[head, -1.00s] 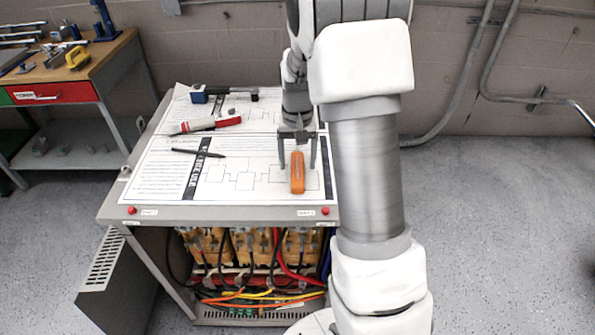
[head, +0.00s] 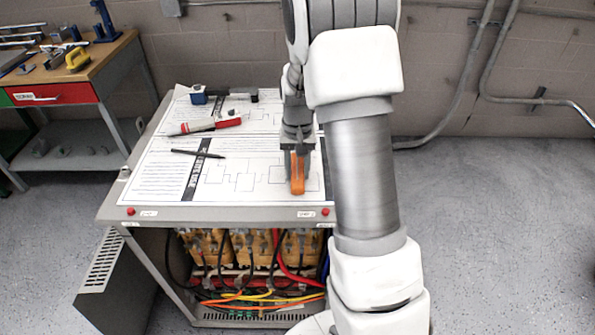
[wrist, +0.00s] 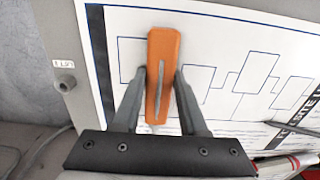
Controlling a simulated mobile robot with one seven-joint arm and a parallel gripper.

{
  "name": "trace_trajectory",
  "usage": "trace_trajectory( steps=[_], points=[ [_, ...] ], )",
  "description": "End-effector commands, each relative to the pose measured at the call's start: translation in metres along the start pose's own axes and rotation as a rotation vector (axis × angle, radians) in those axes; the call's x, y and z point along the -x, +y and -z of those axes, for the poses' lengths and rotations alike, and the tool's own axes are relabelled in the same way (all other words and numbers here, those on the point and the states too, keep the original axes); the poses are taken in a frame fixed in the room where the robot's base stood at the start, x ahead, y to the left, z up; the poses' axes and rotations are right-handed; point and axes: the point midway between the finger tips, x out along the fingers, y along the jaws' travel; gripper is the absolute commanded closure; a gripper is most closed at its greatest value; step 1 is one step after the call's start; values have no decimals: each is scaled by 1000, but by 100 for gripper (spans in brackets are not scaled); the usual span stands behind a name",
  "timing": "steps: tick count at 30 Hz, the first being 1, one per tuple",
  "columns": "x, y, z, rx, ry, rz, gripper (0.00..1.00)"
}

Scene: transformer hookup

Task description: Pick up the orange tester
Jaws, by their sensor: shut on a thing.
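The orange tester (head: 297,176) is at the right front part of the cabinet top, over the printed diagram sheet. In the wrist view the tester (wrist: 162,75) lies between my two fingers, with a grey strip along its face. My gripper (head: 297,158) is shut on it, with a finger at each long side; the gripper also shows in the wrist view (wrist: 160,85). I cannot tell whether the tester still touches the sheet.
The cabinet top (head: 225,213) also holds a black pen (head: 197,153), a red and white tool (head: 204,125) and a blue and black tool (head: 200,97). Its open front shows wires. A workbench (head: 105,60) with tools stands at the left.

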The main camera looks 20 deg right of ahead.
Motion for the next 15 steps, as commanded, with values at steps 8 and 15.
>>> trace_trajectory(
  steps=[8, 15],
  points=[
    [2, 0, 0, 0, 2, 0, 100],
    [24, 0, 1, 0, 4, 1, 100]
  ],
)
